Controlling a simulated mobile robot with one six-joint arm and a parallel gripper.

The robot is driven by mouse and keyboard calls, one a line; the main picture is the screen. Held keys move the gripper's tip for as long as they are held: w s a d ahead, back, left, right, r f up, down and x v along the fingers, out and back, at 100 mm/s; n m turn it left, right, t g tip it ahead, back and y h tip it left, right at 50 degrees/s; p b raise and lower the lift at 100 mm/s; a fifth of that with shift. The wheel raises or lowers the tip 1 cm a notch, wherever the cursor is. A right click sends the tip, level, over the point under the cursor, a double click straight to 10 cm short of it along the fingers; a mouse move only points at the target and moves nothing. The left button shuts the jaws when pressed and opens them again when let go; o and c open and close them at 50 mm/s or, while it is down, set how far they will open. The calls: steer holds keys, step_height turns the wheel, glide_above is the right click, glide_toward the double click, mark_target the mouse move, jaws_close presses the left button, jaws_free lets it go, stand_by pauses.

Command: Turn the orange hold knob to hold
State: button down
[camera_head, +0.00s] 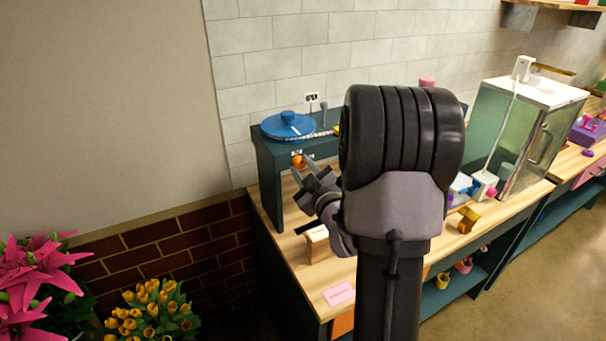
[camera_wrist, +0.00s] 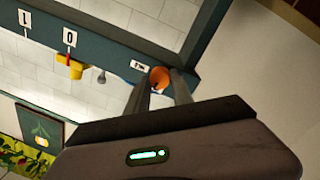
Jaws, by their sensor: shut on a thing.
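The orange hold knob (camera_head: 298,161) sits on the front of the dark teal stand, under its top shelf. In the wrist view the orange knob (camera_wrist: 159,78) shows between the fingertips of my gripper (camera_wrist: 158,88). In the head view my gripper (camera_head: 301,172) reaches up to the knob from below right. The fingers are shut on the knob. A small white label (camera_wrist: 139,66) with dark marks sits beside the knob. The fingers hide part of the knob, and I cannot tell which way it is turned.
A blue round turntable (camera_head: 288,126) sits on top of the teal stand (camera_head: 268,165). A yellow knob (camera_wrist: 70,66) with a red pointer sits under labels 1 and 0. A wooden block (camera_head: 318,243) and a pink card (camera_head: 339,293) lie on the bench. A glass cabinet (camera_head: 520,130) stands right.

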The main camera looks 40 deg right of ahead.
steer(key=m+b, duration=0.3)
steer(key=shift+f+m+b, duration=0.1)
steer(key=shift+m+b, duration=0.2)
steer(key=shift+b, duration=0.05)
steer(key=m+b, duration=0.1)
steer(key=m, duration=0.1)
steer(key=m+b, duration=0.1)
steer(key=m, duration=0.1)
steer(key=shift+d+r+y, duration=0.1)
steer(key=shift+r+y, duration=0.1)
steer(key=shift+y, duration=0.2)
steer(key=m, duration=0.4)
steer(key=shift+r+y+b, duration=0.15)
steer(key=shift+y+b, duration=0.15)
steer(key=shift+d+m+p, duration=0.1)
steer(key=shift+m+p, duration=0.2)
steer(key=shift+m, duration=1.4)
steer(key=shift+y, duration=0.3)
steer(key=c, duration=1.1)
jaws_free()
steer(key=shift+w, duration=0.1)
